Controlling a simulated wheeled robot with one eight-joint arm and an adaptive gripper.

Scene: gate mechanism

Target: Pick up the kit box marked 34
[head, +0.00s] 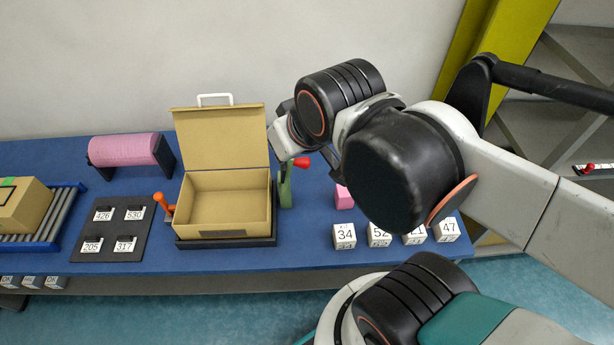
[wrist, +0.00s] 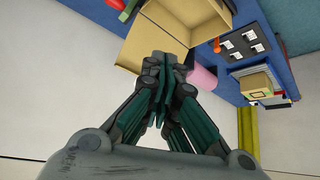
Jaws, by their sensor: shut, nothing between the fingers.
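The kit box marked 34 (head: 344,236) is a small white cube near the front edge of the blue table. It is the leftmost of a row of numbered white boxes. My gripper (wrist: 163,92) is shut and empty in the wrist view, over the back of the open cardboard box. The kit box marked 34 does not show in the wrist view.
Boxes 52 (head: 379,236) and 47 (head: 447,230) stand to the right, another partly hidden between them. The open cardboard box (head: 222,205) has its lid raised. A green part with a red knob (head: 301,163) stands beside it. A black number board (head: 113,228) lies left.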

